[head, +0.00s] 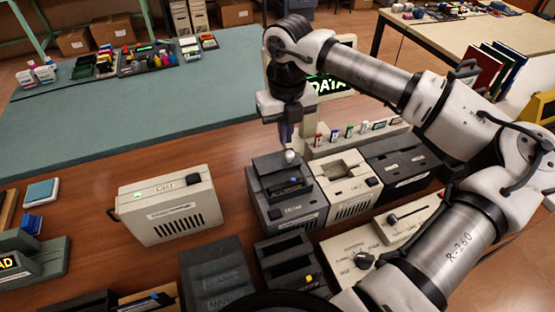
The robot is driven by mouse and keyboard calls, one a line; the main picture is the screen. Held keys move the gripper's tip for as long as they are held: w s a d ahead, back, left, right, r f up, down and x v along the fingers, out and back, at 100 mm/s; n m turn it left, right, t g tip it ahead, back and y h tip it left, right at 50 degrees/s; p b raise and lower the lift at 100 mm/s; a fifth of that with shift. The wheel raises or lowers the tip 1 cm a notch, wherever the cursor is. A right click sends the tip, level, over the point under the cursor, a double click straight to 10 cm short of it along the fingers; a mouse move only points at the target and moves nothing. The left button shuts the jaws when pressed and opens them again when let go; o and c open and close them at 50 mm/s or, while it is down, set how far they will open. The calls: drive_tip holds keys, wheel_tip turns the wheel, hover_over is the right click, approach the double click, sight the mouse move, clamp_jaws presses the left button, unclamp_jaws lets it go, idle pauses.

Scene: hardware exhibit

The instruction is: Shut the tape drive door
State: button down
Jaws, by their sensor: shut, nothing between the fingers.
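My gripper (286,140) points down over the back of a dark grey box-shaped unit (283,211) on the wooden table. Its fingers look closed and hold nothing. The unit has a raised dark panel or door (276,170) at its top and a recess in front of it. A pale round knob (291,156) is just below my fingertips; whether they touch it I cannot tell. The front label is too small to read, so I cannot be sure this is the tape drive. How far the door stands open is unclear.
A cream unit (352,200) and another dark unit (400,165) stand close on the right. A cream box (168,220) stands left, with bare wood between. A lit DATA sign (328,86) and a row of small cartridges (350,131) are behind. A dark tray (285,252) lies in front.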

sight(294, 157)
drive_tip(key=shift+f+b, duration=1.4)
drive_tip(key=shift+f, duration=0.1)
drive_tip(key=shift+s+d+b, duration=0.3)
drive_tip(key=shift+s+d, duration=0.05)
drive_tip(key=shift+s, duration=0.5)
drive_tip(key=shift+s+d+b, duration=0.3)
drive_tip(key=shift+s+d, duration=0.05)
drive_tip(key=shift+s, duration=0.45)
drive_tip(key=shift+s+d+b, duration=0.3)
drive_tip(key=shift+s+d, duration=0.05)
drive_tip(key=shift+s, duration=0.5)
idle(0.5)
drive_tip(key=shift+w+a+b, duration=0.1)
drive_tip(key=shift+w+b, duration=0.1)
drive_tip(key=shift+b, duration=0.1)
idle(0.5)
drive_tip(key=shift+r, duration=0.15)
wheel_tip(294, 157, up, 7)
drive_tip(key=p, duration=0.3)
idle(0.6)
